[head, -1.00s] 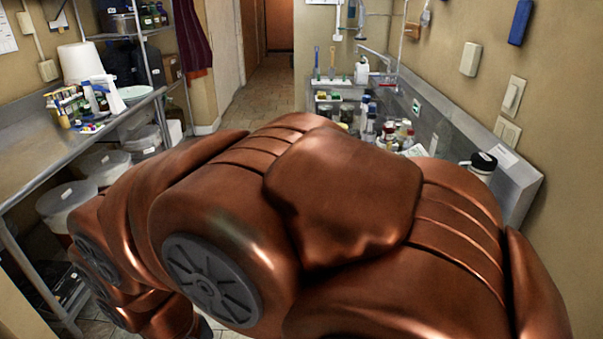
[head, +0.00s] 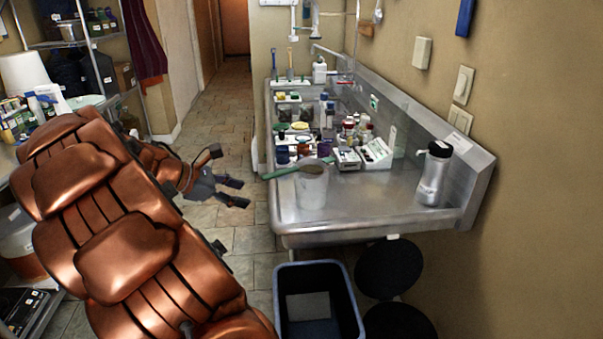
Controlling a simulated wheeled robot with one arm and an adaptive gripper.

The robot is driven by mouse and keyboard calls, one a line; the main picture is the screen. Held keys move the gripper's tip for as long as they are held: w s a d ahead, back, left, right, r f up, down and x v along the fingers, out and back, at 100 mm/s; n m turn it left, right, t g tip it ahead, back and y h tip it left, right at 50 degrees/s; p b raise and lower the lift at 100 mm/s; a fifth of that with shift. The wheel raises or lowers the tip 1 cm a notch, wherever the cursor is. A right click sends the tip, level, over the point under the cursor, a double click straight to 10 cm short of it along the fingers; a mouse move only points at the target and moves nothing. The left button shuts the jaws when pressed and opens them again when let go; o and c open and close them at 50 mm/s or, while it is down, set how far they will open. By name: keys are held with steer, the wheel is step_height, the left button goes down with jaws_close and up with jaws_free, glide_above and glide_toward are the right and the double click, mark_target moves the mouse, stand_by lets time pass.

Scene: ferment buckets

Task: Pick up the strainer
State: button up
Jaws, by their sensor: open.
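A long green-handled tool with a brownish rounded head, which looks like the strainer (head: 285,172), lies across the top of a translucent white container (head: 312,192) near the left front of the steel sink counter. Its green handle sticks out past the counter's left edge, pointing at my gripper. The mesh is too small to make out. My gripper (head: 244,193) is open and empty, left of the counter and over the floor, with a small gap to the handle in the picture. Its dark fingers point right.
The steel counter (head: 380,200) holds bottles and small boxes behind the container, and a steel flask (head: 433,175) at right. A dark blue bin (head: 350,300) and black stools (head: 390,268) stand below. Shelving (head: 110,105) is at left. Tiled floor (head: 215,110) is open between.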

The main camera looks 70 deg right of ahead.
mark_target(278, 172)
steer(key=shift+s+d+f+n+g+h+p, duration=0.3)
steer(key=shift+s+d+f+n, duration=0.35)
steer(key=shift+d, duration=2)
steer(key=shift+s+d+f+n+g+h+p, duration=0.3)
steer(key=shift+s+d, duration=0.6)
steer(key=shift+d, duration=1.8)
steer(key=shift+s+d+f+n+g+h+p, duration=0.25)
steer(key=shift+s+d+f+n, duration=0.4)
steer(key=shift+d, duration=2)
steer(key=shift+s+r, duration=0.1)
steer(key=shift+r, duration=0.1)
jaws_close()
